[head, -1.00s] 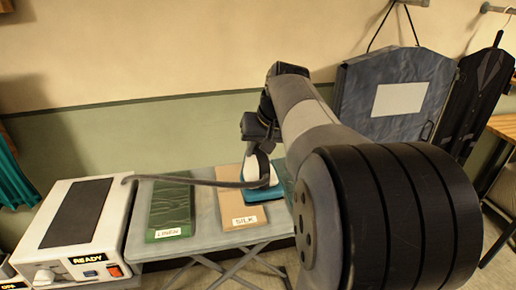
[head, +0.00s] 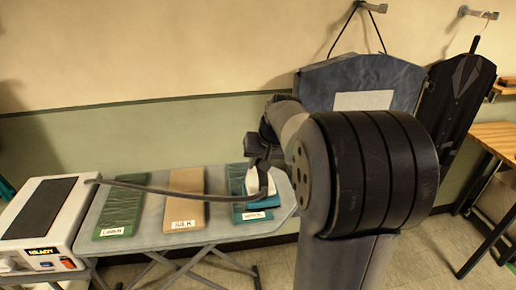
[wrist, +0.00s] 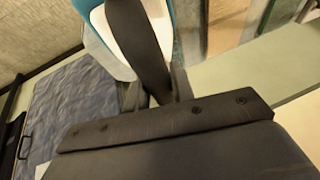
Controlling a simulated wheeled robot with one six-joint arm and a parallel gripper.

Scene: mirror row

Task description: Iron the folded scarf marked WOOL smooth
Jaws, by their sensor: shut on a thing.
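My gripper (head: 260,152) is shut on the iron (head: 253,183), which has a white body and a blue-teal base. It holds the iron over the far part of the rightmost scarf (head: 238,205) on the board. In the wrist view, the iron (wrist: 114,42) shows at the top, partly behind a dark band.
The SILK scarf (head: 187,183) and the creased green LINEN scarf (head: 120,207) lie to the left on the grey ironing board (head: 220,228). A grey hose (head: 165,190) runs from the steam station (head: 58,235) to the iron. A blue bag (head: 350,75) and dark suit (head: 455,95) hang right.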

